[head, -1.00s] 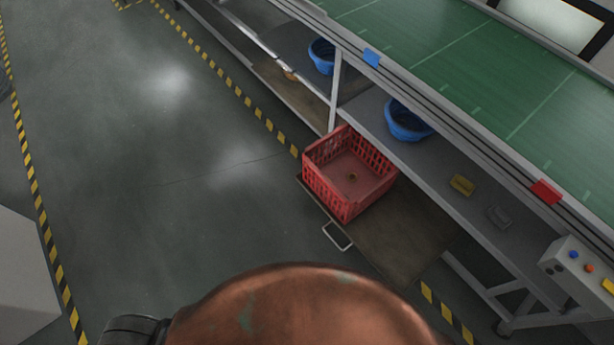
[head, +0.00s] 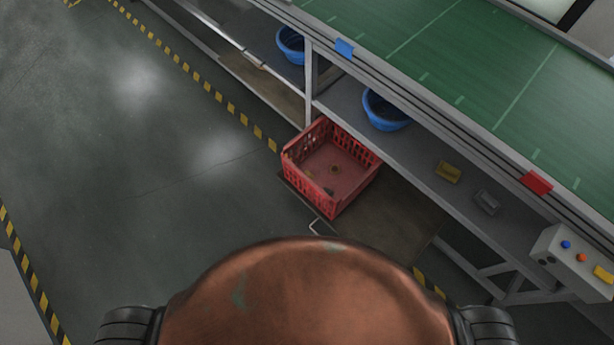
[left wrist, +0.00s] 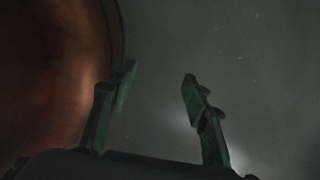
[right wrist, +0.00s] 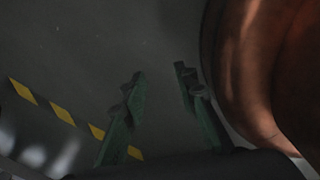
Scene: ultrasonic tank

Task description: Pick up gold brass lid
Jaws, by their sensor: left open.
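No gold brass lid can be made out for certain. A small round dark-gold thing (head: 335,170) lies on the floor of the red crate (head: 331,203), too small to identify. A yellow block-like piece (head: 448,172) lies on the lower shelf right of the crate. My left gripper (left wrist: 159,76) is open and empty, with bare grey floor beyond its fingers. My right gripper (right wrist: 159,75) is open and empty over the floor, with a yellow-black stripe behind it. Neither gripper shows in the head view; both are far from the crate.
The red crate stands on a low brown board (head: 395,215) under the conveyor (head: 450,60). Blue tubs (head: 385,112) (head: 291,45) and a grey piece (head: 487,202) sit on the shelf. A control box (head: 572,256) is at right. The floor at left is clear.

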